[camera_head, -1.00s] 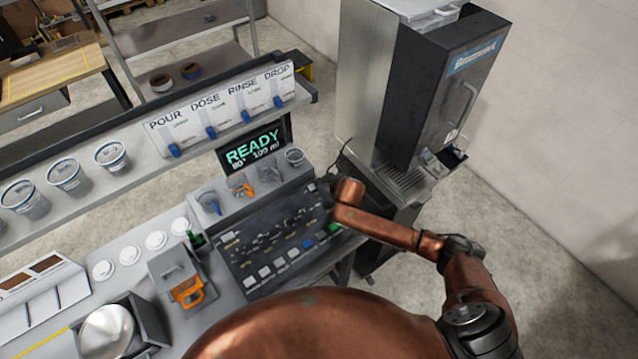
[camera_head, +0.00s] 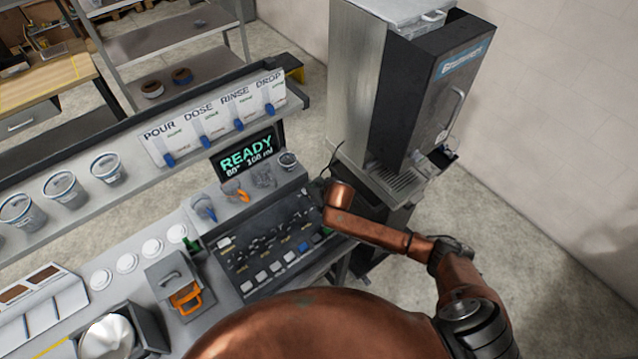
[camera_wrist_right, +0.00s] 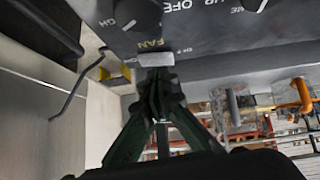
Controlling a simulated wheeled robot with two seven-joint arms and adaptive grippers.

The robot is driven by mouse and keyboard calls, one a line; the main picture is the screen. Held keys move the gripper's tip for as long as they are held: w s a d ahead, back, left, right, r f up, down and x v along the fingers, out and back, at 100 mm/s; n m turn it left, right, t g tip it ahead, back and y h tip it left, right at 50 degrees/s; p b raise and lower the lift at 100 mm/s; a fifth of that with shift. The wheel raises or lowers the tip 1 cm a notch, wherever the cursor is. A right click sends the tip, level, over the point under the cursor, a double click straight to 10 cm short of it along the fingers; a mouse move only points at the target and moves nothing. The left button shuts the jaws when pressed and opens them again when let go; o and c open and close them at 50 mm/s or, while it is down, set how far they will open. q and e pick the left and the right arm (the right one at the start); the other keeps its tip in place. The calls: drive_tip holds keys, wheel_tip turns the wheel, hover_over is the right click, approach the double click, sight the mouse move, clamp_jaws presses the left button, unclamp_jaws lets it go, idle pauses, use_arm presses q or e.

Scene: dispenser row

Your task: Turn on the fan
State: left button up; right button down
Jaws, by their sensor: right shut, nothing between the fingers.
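The dark control panel (camera_head: 232,262) with small knobs and a row of buttons lies below the READY display in the head view. In the right wrist view, the FAN label (camera_wrist_right: 152,42) is on the panel, with a pale switch (camera_wrist_right: 157,59) right beside it. My right gripper (camera_wrist_right: 158,78) is shut and empty, its dark green fingers together. Its tips are at or very near the pale switch; I cannot tell whether they touch. In the head view, my copper wrist hides most of this gripper and the panel's right end. My left gripper is not in view.
The READY display (camera_head: 247,158) stands behind the panel, under a shelf with POUR, DOSE, RINSE and DROP levers. A tall dispenser machine (camera_head: 400,110) stands close on the right. A grey box with an orange handle (camera_head: 186,298) is left of the panel.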

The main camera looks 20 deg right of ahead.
drive_tip(key=r+p, duration=0.3)
drive_tip(key=r, duration=0.1)
drive_tip(key=shift+d, duration=0.3)
drive_tip(key=d+b+v, duration=0.1)
drive_tip(key=b+v, duration=0.1)
drive_tip(key=v, duration=0.7)
drive_tip(key=shift+d+f, duration=0.15)
drive_tip(key=shift+d, duration=0.1)
